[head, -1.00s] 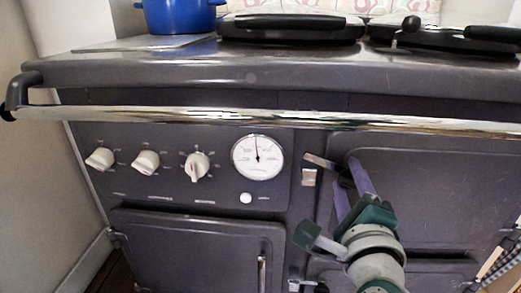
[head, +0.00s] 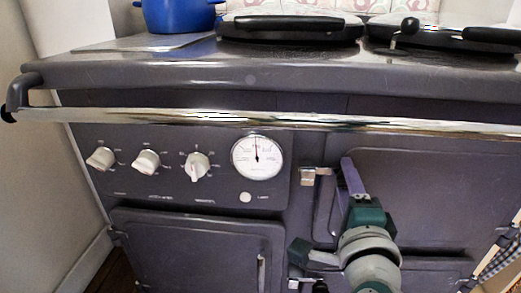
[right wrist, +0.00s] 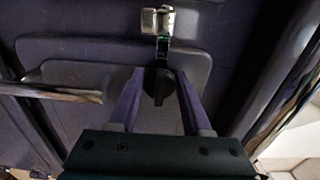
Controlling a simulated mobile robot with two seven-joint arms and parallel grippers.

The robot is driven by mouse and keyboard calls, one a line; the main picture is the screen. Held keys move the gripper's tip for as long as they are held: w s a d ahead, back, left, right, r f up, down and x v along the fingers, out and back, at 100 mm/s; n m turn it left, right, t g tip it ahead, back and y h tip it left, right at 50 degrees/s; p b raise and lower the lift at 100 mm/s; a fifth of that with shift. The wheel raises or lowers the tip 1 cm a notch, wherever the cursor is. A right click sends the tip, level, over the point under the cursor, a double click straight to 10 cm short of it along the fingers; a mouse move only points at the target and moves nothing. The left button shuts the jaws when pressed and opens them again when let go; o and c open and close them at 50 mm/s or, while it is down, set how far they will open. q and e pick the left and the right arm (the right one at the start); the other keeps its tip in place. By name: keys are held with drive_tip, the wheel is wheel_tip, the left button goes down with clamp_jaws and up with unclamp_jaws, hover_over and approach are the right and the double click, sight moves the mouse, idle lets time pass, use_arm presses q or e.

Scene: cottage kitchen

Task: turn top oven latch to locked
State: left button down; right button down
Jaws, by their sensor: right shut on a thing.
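The top oven door (head: 430,190) is flush against the stove front. Its metal latch (head: 322,171) lies roughly level, its free end at the bright catch (head: 308,177) on the frame left of the door. The right wrist view shows the latch bar (right wrist: 162,48) reaching the catch (right wrist: 157,20). My right gripper (head: 347,166) is at the latch's door end, its purple fingers on either side of the dark latch part (right wrist: 157,88). It is shut on the latch; the exact contact is hard to see. My left gripper is not in view.
A chrome rail (head: 250,118) runs across the stove front above the door. Knobs (head: 147,162) and a round gauge (head: 257,157) are at left. A lower left door (head: 195,250) is shut. A checked cloth (head: 500,258) hangs at right. A blue pot (head: 178,15) stands on top.

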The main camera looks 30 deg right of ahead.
drive_tip(key=shift+c, duration=1.7)
unclamp_jaws()
drive_tip(key=p+v, duration=0.1)
drive_tip(key=v, duration=0.9)
drive_tip(key=shift+p, duration=0.3)
drive_tip(key=shift+r, duration=0.1)
